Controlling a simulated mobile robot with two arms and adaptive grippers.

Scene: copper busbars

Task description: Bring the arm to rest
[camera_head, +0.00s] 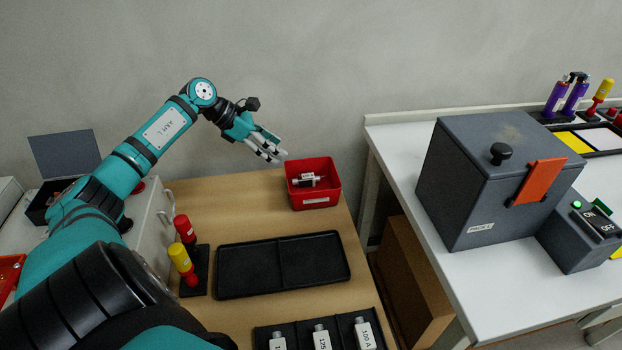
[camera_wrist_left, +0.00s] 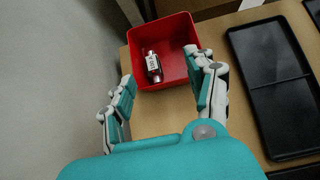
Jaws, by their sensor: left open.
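My left arm (camera_head: 155,135) reaches in from the left in the head view. My left gripper (camera_head: 272,152) hangs above the wooden table, just left of and above a red bin (camera_head: 316,199). In the left wrist view the left gripper (camera_wrist_left: 163,100) has its fingers wide apart with nothing between them. The red bin (camera_wrist_left: 182,82) lies beyond the fingertips there. A white cylindrical fuse with metal ends (camera_wrist_left: 152,65) lies inside the bin, and the same fuse (camera_head: 307,180) shows in the head view. My right gripper is not in view.
A black two-part tray (camera_head: 283,265) is empty on the wooden table. A rack with several labelled fuses (camera_head: 322,340) stands in front. Red and yellow handled tools (camera_head: 181,258) stand left. The wall is behind.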

